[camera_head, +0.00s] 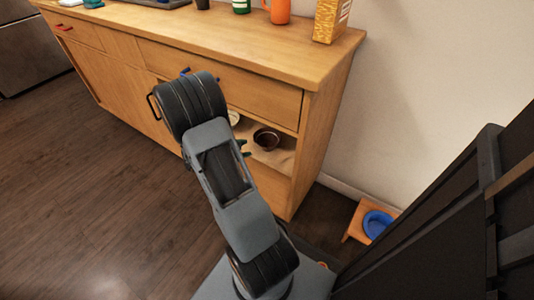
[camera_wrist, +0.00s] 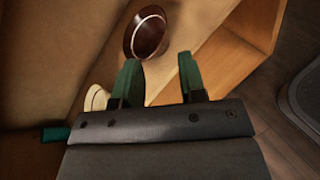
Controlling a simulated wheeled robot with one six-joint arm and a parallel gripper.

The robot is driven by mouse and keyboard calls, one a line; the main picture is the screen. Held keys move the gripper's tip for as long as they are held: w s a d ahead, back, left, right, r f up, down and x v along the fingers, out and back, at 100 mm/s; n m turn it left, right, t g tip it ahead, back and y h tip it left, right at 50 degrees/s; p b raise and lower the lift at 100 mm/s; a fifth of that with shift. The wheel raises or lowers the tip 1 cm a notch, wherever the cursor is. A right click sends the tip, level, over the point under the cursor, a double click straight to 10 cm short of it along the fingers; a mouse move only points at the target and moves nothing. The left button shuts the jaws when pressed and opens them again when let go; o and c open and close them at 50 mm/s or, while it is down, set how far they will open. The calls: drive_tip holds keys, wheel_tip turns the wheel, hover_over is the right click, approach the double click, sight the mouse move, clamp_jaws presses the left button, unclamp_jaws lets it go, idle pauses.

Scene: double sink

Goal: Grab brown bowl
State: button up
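The brown bowl (camera_head: 267,138) sits on an open shelf inside the wooden cabinet, below a drawer. In the wrist view the brown bowl (camera_wrist: 147,33) shows at the top, dark and glossy with a pale shine inside. My gripper (camera_wrist: 161,82) has two green fingers spread apart with nothing between them. The bowl lies ahead of the fingertips, a little to the left of their middle; its lower edge is close to the left finger. In the head view my arm hides most of my gripper; only a green part shows beside the shelf.
A cream-coloured dish (camera_head: 233,117) is on the same shelf, left of the bowl; it also shows in the wrist view (camera_wrist: 96,98). The cabinet side panel (camera_head: 322,125) bounds the shelf on the right. A small wooden stool (camera_head: 358,229) with a blue bowl (camera_head: 377,223) stands on the floor.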

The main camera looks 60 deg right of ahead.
drive_tip(key=shift+w+a+f+b+x, duration=0.1)
drive_tip(key=shift+f+b+x, duration=0.15)
drive_tip(key=shift+b+x, duration=1.4)
drive_tip(key=shift+w+a+f+b+x, duration=0.15)
drive_tip(key=shift+b+x, duration=0.25)
drive_tip(key=shift+x, duration=2.55)
drive_tip(key=shift+s+d+f+b+x, duration=0.1)
drive_tip(key=shift+f+b+x, duration=0.2)
drive_tip(key=shift+b+x, duration=1.4)
drive_tip(key=shift+s+d+f+n+p, duration=0.15)
drive_tip(key=shift+d+f+p, duration=0.1)
drive_tip(key=shift+d, duration=0.3)
drive_tip(key=shift+s+d+f+n+p, duration=0.15)
drive_tip(key=shift+s+d+p, duration=0.1)
drive_tip(key=shift+d, duration=0.35)
drive_tip(key=shift+r, duration=0.1)
clamp_jaws()
